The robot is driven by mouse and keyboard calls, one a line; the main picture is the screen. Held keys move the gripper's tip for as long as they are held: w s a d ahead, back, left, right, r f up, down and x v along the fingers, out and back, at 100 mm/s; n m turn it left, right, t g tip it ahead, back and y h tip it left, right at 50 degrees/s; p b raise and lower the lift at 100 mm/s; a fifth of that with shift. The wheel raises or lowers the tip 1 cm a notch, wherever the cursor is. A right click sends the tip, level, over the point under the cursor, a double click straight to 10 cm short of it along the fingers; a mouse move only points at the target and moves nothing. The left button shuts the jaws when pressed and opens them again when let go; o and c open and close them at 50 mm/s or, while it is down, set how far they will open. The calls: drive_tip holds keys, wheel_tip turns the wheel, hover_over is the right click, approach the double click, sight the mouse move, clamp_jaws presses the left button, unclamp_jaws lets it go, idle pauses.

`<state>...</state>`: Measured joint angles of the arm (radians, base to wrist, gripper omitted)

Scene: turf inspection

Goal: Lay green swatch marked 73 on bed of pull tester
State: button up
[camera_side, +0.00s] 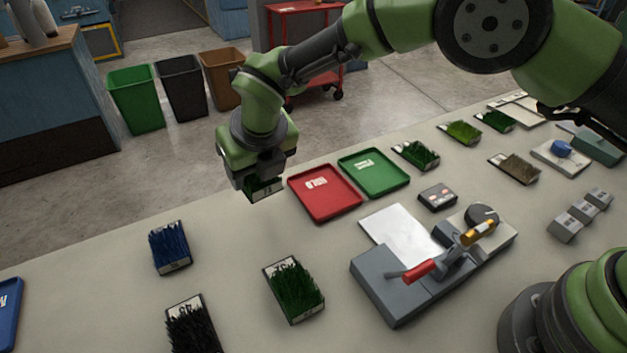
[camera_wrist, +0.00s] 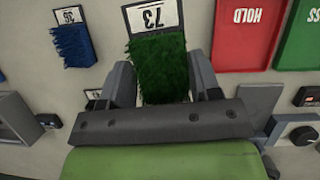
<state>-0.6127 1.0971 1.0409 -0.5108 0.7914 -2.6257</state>
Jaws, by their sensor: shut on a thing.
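The green swatch marked 73 (camera_wrist: 158,65) is between my gripper's fingers in the wrist view, its white label pointing up the picture. My gripper (camera_side: 262,184) is shut on it. In the side view the swatch (camera_side: 265,190) shows only partly below the gripper, left of the red tray; its height over the table is hard to judge. The pull tester (camera_side: 390,287) is at right of centre in the side view, a grey unit with a red handle. Its flat pale bed plate (camera_side: 399,233) is bare. Part of the tester (camera_wrist: 260,101) shows at right in the wrist view.
Another green swatch (camera_side: 294,291), a blue one (camera_side: 170,248) and a black one (camera_side: 192,328) lie in front. A small dark device (camera_side: 437,197) stands behind the bed.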

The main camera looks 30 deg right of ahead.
drive_tip(key=shift+d+r, duration=0.15)
drive_tip(key=shift+r, duration=0.1)
drive_tip(key=s+d+r+m+g+h, duration=0.1)
drive_tip(key=s+d+m+g+h, duration=0.15)
drive_tip(key=d+m, duration=0.55)
drive_tip(key=s+d+r+m+g+h, duration=0.1)
drive_tip(key=d+r+m+g+h, duration=0.15)
drive_tip(key=d+m, duration=0.6)
drive_tip(key=s+d+r+m+g+y, duration=0.2)
drive_tip(key=s+d+m, duration=0.25)
drive_tip(key=m, duration=0.55)
drive_tip(key=s+d+r+m+g+y, duration=0.2)
drive_tip(key=s+d+m+y, duration=0.3)
drive_tip(key=m, duration=0.6)
drive_tip(key=s+a+f+m+t+y, duration=0.1)
drive_tip(key=s+a+f+m, duration=0.2)
drive_tip(key=a, duration=0.8)
drive_tip(key=s+a+f+m+t, duration=0.1)
drive_tip(key=s+a+f+m, duration=0.15)
drive_tip(key=a+m, duration=0.6)
drive_tip(key=s+a+f+m+t+y, duration=0.15)
drive_tip(key=s+a, duration=0.25)
drive_tip(key=a, duration=0.9)
drive_tip(key=shift+g+h, duration=0.35)
drive_tip(key=shift+g, duration=0.1)
drive_tip(key=f, duration=1)
drive_tip(key=shift+a+f, duration=0.2)
drive_tip(key=shift+f, duration=0.15)
